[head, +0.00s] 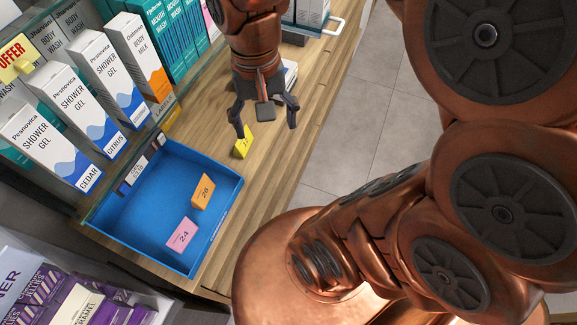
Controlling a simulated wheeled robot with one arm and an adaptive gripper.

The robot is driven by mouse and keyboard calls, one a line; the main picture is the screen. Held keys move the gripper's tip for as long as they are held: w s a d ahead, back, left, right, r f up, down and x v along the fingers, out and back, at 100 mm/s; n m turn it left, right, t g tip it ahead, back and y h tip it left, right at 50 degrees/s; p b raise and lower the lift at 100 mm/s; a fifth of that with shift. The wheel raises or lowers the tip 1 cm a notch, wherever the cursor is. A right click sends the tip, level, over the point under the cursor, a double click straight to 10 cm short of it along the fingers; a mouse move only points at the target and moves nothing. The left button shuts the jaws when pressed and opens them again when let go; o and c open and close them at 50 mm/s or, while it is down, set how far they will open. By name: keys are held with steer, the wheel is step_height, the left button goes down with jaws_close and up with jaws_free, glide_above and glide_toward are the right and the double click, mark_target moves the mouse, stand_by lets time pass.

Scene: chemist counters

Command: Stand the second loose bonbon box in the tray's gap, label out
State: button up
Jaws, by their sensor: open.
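My gripper (267,124) is open, pointing down over the wooden counter, with nothing visible between its fingers. Its left fingertip is by a yellow numbered card (242,148); I cannot tell whether they touch. Purple sweet boxes (38,290) show at the lower left, cut off by the frame edge. A cream label reading "CARAMEL" (80,305) is among them. I cannot make out a tray gap there, nor tell which box is loose. A blue tray (150,174) on the counter holds a pink card "24" (182,236) and an orange card "26" (203,191).
Shower gel and body wash cartons (70,95) stand in rows behind a clear front edge at the left. A white item (290,72) lies partly hidden behind my gripper. A light-edged tray (318,25) stands at the top. Grey floor (345,125) lies right of the counter.

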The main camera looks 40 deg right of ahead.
steer(key=s+a+f+n, duration=0.1)
steer(key=s+f+n, duration=0.3)
steer(key=s, duration=0.4)
steer(key=shift+f+n, duration=0.4)
steer(key=shift+f, duration=0.2)
